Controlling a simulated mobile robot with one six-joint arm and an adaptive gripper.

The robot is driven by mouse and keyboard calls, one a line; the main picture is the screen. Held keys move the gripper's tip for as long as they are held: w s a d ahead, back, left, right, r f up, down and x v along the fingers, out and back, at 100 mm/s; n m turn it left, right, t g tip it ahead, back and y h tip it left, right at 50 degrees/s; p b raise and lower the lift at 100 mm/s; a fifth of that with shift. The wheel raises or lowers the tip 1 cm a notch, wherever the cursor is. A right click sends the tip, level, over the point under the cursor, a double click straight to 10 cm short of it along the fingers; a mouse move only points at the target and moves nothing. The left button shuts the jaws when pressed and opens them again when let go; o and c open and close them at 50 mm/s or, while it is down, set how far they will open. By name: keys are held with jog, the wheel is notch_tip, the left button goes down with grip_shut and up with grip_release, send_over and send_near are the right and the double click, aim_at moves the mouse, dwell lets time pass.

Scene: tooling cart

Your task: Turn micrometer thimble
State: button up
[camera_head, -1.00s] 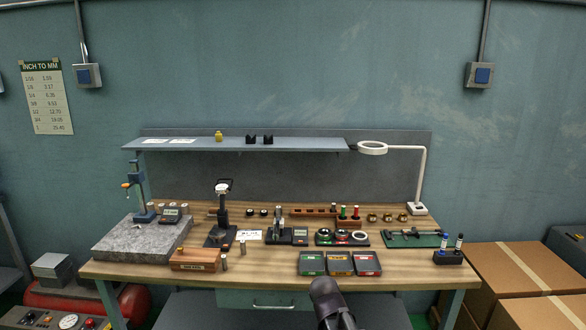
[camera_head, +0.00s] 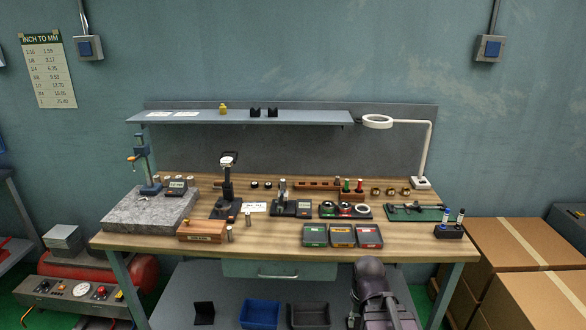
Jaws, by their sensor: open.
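A black stand (camera_head: 226,196) stands on the left middle of the wooden workbench. It carries a small clamp-like device with a pale top (camera_head: 228,160), which may be the micrometer. It is too small to make out a thimble. A second small instrument (camera_head: 283,194) with a grey display box (camera_head: 304,208) stands to its right. A dark part of my arm shows at the bottom, right of centre, in front of the bench edge. My gripper cannot be made out, and nothing of mine touches the instruments.
The workbench (camera_head: 270,243) holds a granite plate (camera_head: 148,208), a wooden block (camera_head: 202,230), three flat trays (camera_head: 342,235) and a ring lamp (camera_head: 377,121). A raised shelf (camera_head: 300,117) runs behind. Bins (camera_head: 260,313) sit below. Cardboard boxes (camera_head: 530,254) stand right.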

jog(key=w+f+n+t+h+b, duration=0.1)
jog(key=w+n+t+h+b, duration=0.3)
jog(key=w+n, duration=0.45)
jog(key=n+t+y+b, duration=0.3)
jog(key=n+t+b, duration=0.75)
jog(key=n, duration=1.75)
send_near(280, 211)
jog(key=s+f+t+p, duration=0.3)
jog(key=t, duration=0.1)
jog(key=shift+s+f+g, duration=0.2)
jog(key=shift+f+g, duration=0.05)
jog(key=shift+w, duration=0.1)
jog(key=w, duration=1.3)
jog(key=shift+w+d, duration=0.25)
jog(key=shift+w, duration=0.1)
jog(key=shift+c, duration=0.2)
